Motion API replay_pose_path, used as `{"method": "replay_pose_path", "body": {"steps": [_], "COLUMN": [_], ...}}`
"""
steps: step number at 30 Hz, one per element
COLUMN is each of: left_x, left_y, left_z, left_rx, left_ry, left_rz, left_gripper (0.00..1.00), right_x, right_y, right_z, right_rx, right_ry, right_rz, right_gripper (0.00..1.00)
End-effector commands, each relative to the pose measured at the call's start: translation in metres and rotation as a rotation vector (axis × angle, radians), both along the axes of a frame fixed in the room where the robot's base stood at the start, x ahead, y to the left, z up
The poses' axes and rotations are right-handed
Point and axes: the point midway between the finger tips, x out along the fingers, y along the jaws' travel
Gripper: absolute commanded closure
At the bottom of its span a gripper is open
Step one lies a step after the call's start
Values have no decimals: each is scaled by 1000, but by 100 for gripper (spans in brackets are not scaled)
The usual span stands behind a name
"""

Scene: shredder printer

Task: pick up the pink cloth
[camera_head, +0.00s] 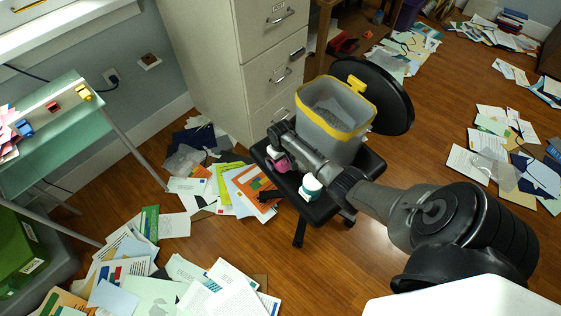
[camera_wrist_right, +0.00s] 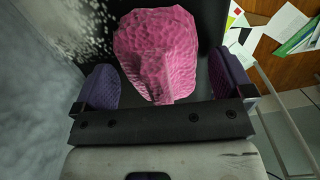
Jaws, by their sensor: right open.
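The pink cloth (camera_head: 284,165) is a crumpled, textured lump on the black chair seat (camera_head: 348,185), partly covered by my right gripper in the head view. My right gripper (camera_head: 274,150) is low over the left part of the seat. In the right wrist view the cloth (camera_wrist_right: 157,50) lies between the two purple finger pads of the open gripper (camera_wrist_right: 164,84), with a gap on either side. I cannot tell how far the fingertips are above the seat. My left gripper is not in view.
A grey bin (camera_head: 332,122) with a yellow rim stands on the seat close behind the gripper. A white bottle with a teal band (camera_head: 311,187) is beside my arm. The black chair back (camera_head: 378,95) rises behind. A filing cabinet (camera_head: 215,60) and scattered papers surround the chair.

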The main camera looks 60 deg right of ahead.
Motion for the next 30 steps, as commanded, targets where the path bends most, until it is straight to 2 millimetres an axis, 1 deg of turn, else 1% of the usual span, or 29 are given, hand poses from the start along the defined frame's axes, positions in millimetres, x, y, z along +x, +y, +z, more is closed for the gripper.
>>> {"method": "replay_pose_path", "body": {"steps": [2, 18, 26, 29, 30], "left_x": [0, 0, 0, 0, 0], "left_y": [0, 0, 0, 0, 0], "left_z": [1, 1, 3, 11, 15], "left_rx": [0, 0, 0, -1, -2], "left_ry": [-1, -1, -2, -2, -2], "left_rz": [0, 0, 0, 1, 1], "left_gripper": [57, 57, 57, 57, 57], "right_x": [0, 0, 0, 1, 1], "right_y": [0, 0, 0, 0, 0], "right_z": [1, 1, 3, 14, 20], "right_rx": [0, 1, 0, -1, -1], "right_ry": [0, 0, -1, -3, -3], "right_rz": [0, 0, 0, 1, 1], "right_gripper": [2, 54, 55, 55, 55]}}
